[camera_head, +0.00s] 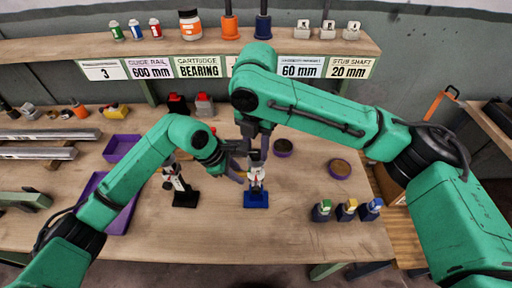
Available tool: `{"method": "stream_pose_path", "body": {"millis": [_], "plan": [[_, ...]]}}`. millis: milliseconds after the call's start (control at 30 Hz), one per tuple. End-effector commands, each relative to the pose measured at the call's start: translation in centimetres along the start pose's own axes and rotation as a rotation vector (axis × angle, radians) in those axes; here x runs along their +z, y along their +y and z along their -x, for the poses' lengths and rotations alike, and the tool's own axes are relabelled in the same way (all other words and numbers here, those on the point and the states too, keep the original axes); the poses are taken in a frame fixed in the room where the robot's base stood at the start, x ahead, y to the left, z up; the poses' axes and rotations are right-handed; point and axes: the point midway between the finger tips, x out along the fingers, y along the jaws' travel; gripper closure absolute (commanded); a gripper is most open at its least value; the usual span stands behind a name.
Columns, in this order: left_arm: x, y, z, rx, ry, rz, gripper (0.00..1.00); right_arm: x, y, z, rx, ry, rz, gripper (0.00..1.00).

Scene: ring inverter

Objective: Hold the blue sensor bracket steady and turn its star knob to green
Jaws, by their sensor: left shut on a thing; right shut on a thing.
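The blue sensor bracket (257,199) stands upright near the middle of the workbench, with a blue base and a pale body above it. My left gripper (243,172) comes in from the left and is shut on the bracket's upper part. My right gripper (257,157) reaches down from above and is shut at the bracket's top, where the star knob would be. The knob and its colour marks are hidden or too small to tell.
Purple trays (121,147) lie at the left. Two round purple dishes (340,168) lie at the right and behind. Several small coloured-top pieces (346,210) stand at the front right. A labelled shelf (150,47) runs along the back. The front middle is clear.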

Motion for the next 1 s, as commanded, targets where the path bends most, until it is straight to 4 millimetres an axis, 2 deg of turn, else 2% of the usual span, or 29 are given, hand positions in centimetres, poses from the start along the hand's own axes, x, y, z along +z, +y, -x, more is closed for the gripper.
{"method": "stream_pose_path", "body": {"millis": [500,1000], "plan": [[0.0,-0.01,0.0,-0.001,0.0,0.001,1.0,0.01,0.02,0.04,0.001,0.0,-0.326,1.0],[-0.02,-0.03,-0.02,-0.001,0.001,0.001,1.0,0.04,0.03,0.1,0.002,-0.001,-0.393,1.0]]}}
